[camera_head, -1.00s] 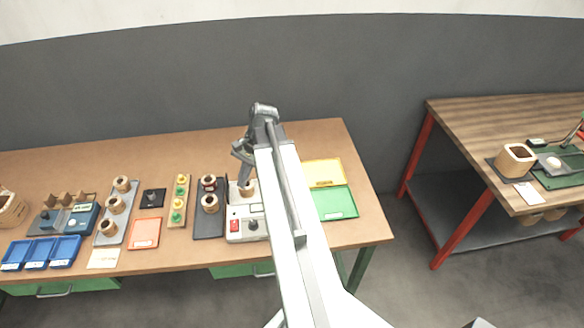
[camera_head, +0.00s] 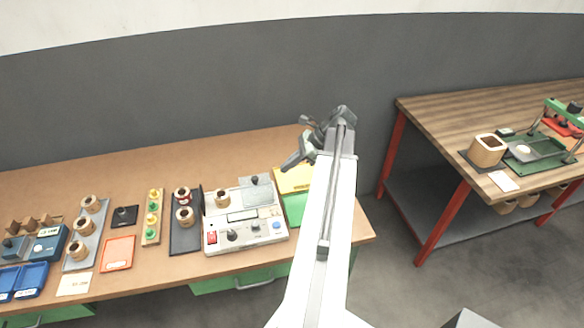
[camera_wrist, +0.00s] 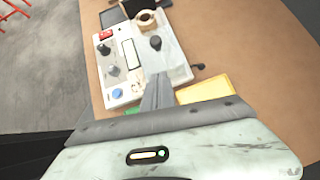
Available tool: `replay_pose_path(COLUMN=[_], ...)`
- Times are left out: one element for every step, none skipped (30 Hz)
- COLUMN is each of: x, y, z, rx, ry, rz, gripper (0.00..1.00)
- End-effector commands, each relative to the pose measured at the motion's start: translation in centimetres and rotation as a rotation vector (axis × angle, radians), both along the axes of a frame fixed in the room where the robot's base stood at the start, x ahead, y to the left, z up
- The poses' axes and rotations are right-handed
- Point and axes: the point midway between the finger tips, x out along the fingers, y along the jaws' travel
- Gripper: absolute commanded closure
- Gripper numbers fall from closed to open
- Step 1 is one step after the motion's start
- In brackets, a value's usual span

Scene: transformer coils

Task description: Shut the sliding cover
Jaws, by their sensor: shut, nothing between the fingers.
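A pale grey tester box (camera_head: 243,238) stands on the wooden bench; it also shows in the wrist view (camera_wrist: 135,72). On its top rear right lies a flat grey sliding cover (camera_head: 262,195) with a black knob (camera_head: 254,181); the knob also shows in the wrist view (camera_wrist: 155,43). A copper-wound coil (camera_head: 221,198) sits uncovered to the left of the cover, and in the wrist view (camera_wrist: 146,19) it is at the top. My gripper (camera_head: 287,166) is shut and empty, above and right of the knob. Its fingers (camera_wrist: 157,85) point toward the cover, apart from it.
Yellow (camera_head: 293,180) and green (camera_head: 295,208) trays lie right of the box, partly hidden by my arm. A dark rack (camera_head: 185,240) with coils stands close on the left. The bench behind the box is clear. A second bench (camera_head: 450,130) stands at right.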

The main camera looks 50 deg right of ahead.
Motion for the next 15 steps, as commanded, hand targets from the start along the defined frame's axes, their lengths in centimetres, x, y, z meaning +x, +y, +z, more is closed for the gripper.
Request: replay_pose_path(x=[0.6, 0.9, 1.3, 1.7, 2.0, 2.4, 2.8, 3.3, 3.7, 4.0, 4.3, 4.7, 4.9, 5.0, 5.1], y=[0.7, 1.0, 1.3, 1.6, 1.9, 2.2, 2.6, 3.0, 3.4, 3.6, 3.9, 4.1, 4.3, 4.4, 4.5], z=[-1.8, -2.2, -2.9, -3.3, -3.8, -4.3, -3.8, -3.5, -3.5, -3.5, -3.5, -3.5, -3.5, -3.5, -3.5], rx=[0.000, 0.000, 0.000, 0.000, 0.000, 0.000, 0.000, 0.000, -0.001, -0.001, -0.001, -0.001, -0.001, -0.001, -0.001], ry=[0.000, 0.000, 0.000, 0.000, 0.000, 0.000, 0.000, 0.000, 0.000, 0.000, 0.001, 0.001, 0.001, 0.001, 0.001], rz=[0.003, 0.003, 0.003, 0.004, 0.002, 0.001, 0.003, 0.004, 0.004, 0.002, 0.001, 0.001, 0.001, 0.001, 0.001], gripper=[1.00, 1.00, 1.00, 1.00, 1.00, 1.00, 1.00, 1.00, 1.00, 1.00, 1.00, 1.00, 1.00, 1.00, 1.00])
